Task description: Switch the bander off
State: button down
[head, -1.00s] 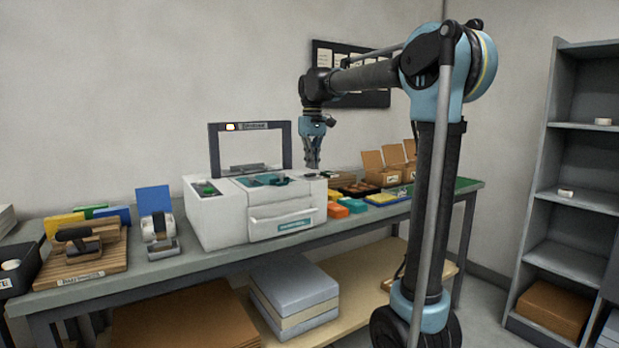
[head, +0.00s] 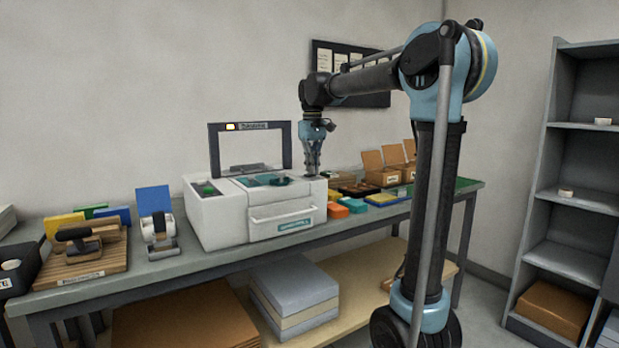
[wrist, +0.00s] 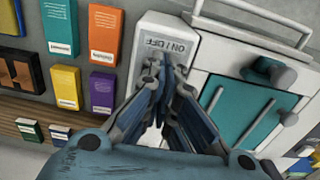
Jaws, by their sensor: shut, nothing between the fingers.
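A white machine, apparently the bander (head: 230,222), stands on the bench with its framed lid raised. In the wrist view its white panel (wrist: 150,30) carries an "ON / OFF" label (wrist: 168,44). My gripper (head: 312,173) is pointed down at the machine's right end. In the wrist view the fingers (wrist: 160,66) are shut together and empty, with the tips just below the label. They hide any switch there; I cannot tell if they touch the panel.
Orange and teal boxes (head: 338,210) lie on the bench right of the machine. A tape dispenser (head: 158,232) and a wooden board (head: 80,262) stand to its left. Cardboard boxes (head: 382,168) stand farther back. A grey shelf unit (head: 568,200) is at the right.

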jog(key=shift+s+f, duration=0.15)
jog(key=shift+f, duration=0.5)
jog(key=shift+r, duration=3.45)
